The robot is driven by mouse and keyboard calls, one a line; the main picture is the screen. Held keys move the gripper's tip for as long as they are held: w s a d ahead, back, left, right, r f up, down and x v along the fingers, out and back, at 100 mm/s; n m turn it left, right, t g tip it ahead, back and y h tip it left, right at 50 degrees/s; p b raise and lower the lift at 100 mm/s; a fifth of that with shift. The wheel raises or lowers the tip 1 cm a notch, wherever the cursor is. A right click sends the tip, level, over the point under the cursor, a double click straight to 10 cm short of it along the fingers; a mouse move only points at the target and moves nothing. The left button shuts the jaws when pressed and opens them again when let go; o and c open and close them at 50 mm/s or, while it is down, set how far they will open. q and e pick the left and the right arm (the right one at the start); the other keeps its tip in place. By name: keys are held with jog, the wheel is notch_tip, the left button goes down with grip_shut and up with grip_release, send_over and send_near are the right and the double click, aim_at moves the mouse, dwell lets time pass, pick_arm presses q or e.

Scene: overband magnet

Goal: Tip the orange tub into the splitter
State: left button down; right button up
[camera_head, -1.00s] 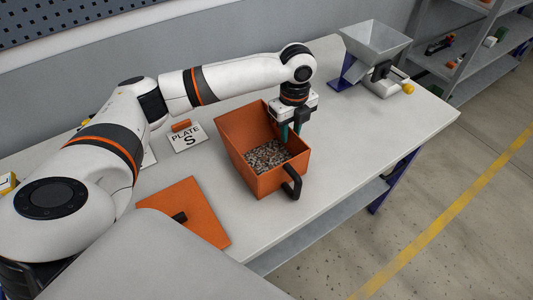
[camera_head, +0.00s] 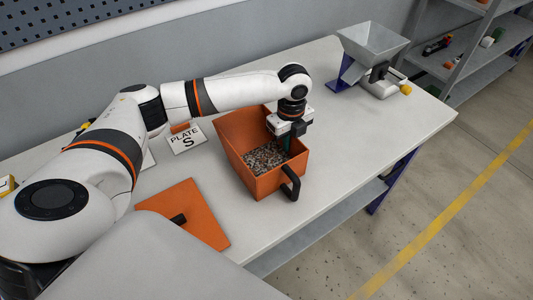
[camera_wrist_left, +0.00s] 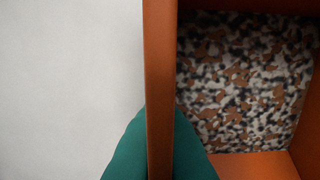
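The orange tub (camera_head: 268,183) stands upright on the bench, open at the top, with grey-brown speckled granules (camera_head: 264,157) inside and a black handle (camera_head: 292,183) on its near side. My left gripper (camera_head: 289,142) points down at the tub's right wall. In the left wrist view its green fingers (camera_wrist_left: 160,150) sit on either side of the orange wall (camera_wrist_left: 160,70), close against it with no visible gap; the fingertips are partly hidden. The splitter (camera_head: 374,42), a grey metal hopper with a yellow knob, stands at the bench's far end. My right gripper is not in view.
An orange lid (camera_head: 190,208) with a black knob lies left of the tub. A white "PLATE S" card (camera_head: 187,140) lies behind it. The bench (camera_head: 370,130) is clear between tub and splitter. Shelving (camera_head: 480,60) stands beyond at the right.

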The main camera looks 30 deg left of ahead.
pick_arm(q)
jog(key=shift+r, duration=0.1)
notch_tip(320, 180, up, 10)
jog(key=shift+f, duration=0.1)
dwell(0.3)
